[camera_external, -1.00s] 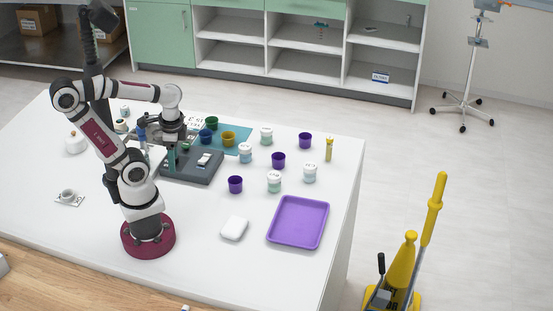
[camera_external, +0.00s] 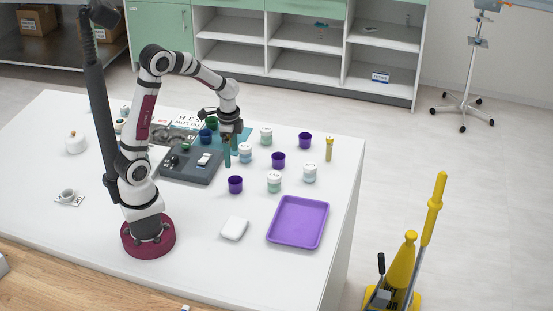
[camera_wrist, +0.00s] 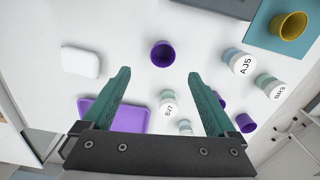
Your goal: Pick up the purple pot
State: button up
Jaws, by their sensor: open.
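Three purple pots stand upright on the white table: a near one (camera_external: 235,185), a middle one (camera_external: 278,160) and a far one (camera_external: 305,140). My gripper (camera_external: 231,157) is open and empty above the table, up and slightly left of the near pot in the external view. In the wrist view a purple pot (camera_wrist: 162,54) shows its open top just beyond and between my fingertips (camera_wrist: 158,75). Another purple pot (camera_wrist: 246,122) is at lower right, and a purple shape beside the right finger (camera_wrist: 219,98) is partly hidden.
Several labelled white-lidded jars (camera_external: 274,182) stand among the pots. A purple tray (camera_external: 298,222) and a white block (camera_external: 234,228) lie nearer the front. A grey device (camera_external: 185,172), a teal mat and a yellow tube (camera_external: 329,149) are also on the table.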

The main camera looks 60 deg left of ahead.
aim_at(235, 182)
jog(key=f, duration=0.9)
jog(key=w+f, duration=0.1)
jog(key=f, duration=0.3)
jog(key=shift+f, duration=0.15)
jog(key=c, duration=1.4)
jog(key=shift+o, duration=0.2)
